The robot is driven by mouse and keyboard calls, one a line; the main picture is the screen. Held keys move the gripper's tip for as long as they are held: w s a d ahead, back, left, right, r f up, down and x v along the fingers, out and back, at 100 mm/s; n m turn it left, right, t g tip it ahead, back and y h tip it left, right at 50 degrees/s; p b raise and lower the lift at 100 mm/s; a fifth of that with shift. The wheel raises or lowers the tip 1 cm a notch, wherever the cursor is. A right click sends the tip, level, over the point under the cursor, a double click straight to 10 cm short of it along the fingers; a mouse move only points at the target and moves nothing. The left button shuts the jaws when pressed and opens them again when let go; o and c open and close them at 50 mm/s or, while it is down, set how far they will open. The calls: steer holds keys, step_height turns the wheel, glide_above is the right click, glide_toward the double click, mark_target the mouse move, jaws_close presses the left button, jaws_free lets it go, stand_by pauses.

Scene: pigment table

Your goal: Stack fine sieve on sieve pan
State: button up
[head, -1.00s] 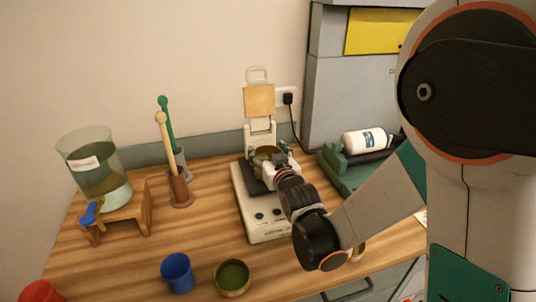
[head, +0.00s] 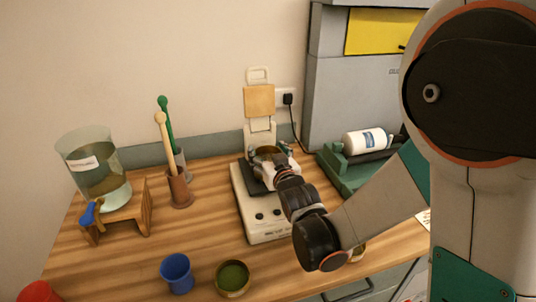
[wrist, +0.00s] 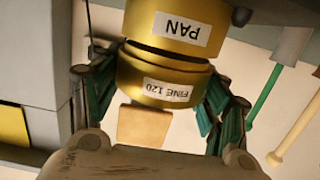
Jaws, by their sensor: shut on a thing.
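The fine sieve (wrist: 165,88) is a brass ring labelled "FINE 120" in the wrist view, which shows the scene upside down. My gripper (wrist: 158,80) is shut on it, with a green-and-black finger on each side. The brass sieve pan (wrist: 165,32), labelled "PAN", is directly below the sieve in the room. They are nearly lined up, with a dark seam between them that looks slightly uneven; I cannot tell whether they fully touch. In the head view my gripper (head: 276,163) is over the white shaker (head: 262,218) and partly hides the brass pieces.
A wooden panel (head: 259,100) rises behind the shaker. A green roller stand with a white bottle (head: 364,140) is at right. A blue cup (head: 177,273) and a bowl of green powder (head: 233,278) stand in front. Pestles and a glass vessel (head: 94,165) are at left.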

steer(key=shift+f+b, duration=0.55)
steer(key=o, duration=0.8)
steer(key=shift+s, duration=0.1)
steer(key=v, duration=1)
steer(key=shift+s+d, duration=0.15)
steer(key=shift+s, duration=0.25)
